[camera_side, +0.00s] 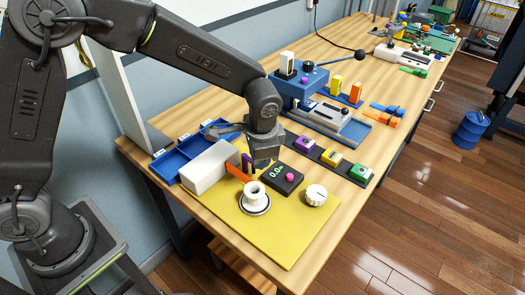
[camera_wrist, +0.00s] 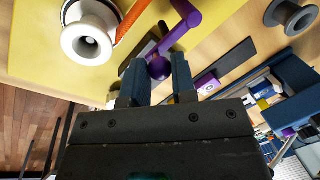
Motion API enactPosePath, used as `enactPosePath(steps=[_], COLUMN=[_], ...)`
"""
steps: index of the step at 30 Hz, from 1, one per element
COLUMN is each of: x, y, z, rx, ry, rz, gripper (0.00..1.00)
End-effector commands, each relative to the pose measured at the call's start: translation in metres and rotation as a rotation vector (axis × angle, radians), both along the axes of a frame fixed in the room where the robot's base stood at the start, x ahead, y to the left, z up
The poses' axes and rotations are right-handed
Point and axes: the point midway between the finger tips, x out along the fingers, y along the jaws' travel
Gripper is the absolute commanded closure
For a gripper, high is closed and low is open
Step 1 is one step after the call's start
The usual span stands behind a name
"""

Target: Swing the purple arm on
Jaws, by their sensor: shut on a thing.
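The purple arm (camera_wrist: 178,35) shows in the wrist view as a bar with a rounded upper end and a round knob (camera_wrist: 158,68) at its lower end. My gripper (camera_wrist: 157,66) has its two blue fingers on either side of that knob, shut on it. In the side view a small part of the purple arm (camera_side: 247,162) shows beside my gripper (camera_side: 263,164), over the yellow plate (camera_side: 290,240). My gripper hides the rest of it there. An orange strap (camera_side: 238,172) runs close by, near a white flanged spool (camera_side: 254,198).
A white block (camera_side: 209,168) stands left of the strap. A black display box (camera_side: 281,178) with a pink knob and a white dial (camera_side: 316,195) stand to the right. Blue trays (camera_side: 172,164) lie behind. The front of the yellow plate is clear.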

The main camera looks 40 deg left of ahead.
Motion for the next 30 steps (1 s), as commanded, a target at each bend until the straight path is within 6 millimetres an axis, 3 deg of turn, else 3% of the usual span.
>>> enactPosePath(steps=[9, 26, 27, 30], x=[-0.0063, -0.0081, -0.0081, -0.0081], y=[0.0005, 0.0009, 0.0010, 0.0010], z=[0.0013, 0.0013, 0.0013, 0.0011], rx=[-0.002, -0.001, -0.001, -0.001], ry=[-0.004, -0.002, -0.001, -0.001], rz=[-0.131, -0.160, -0.160, -0.159], gripper=[0.99, 0.99, 0.73, 0.64])
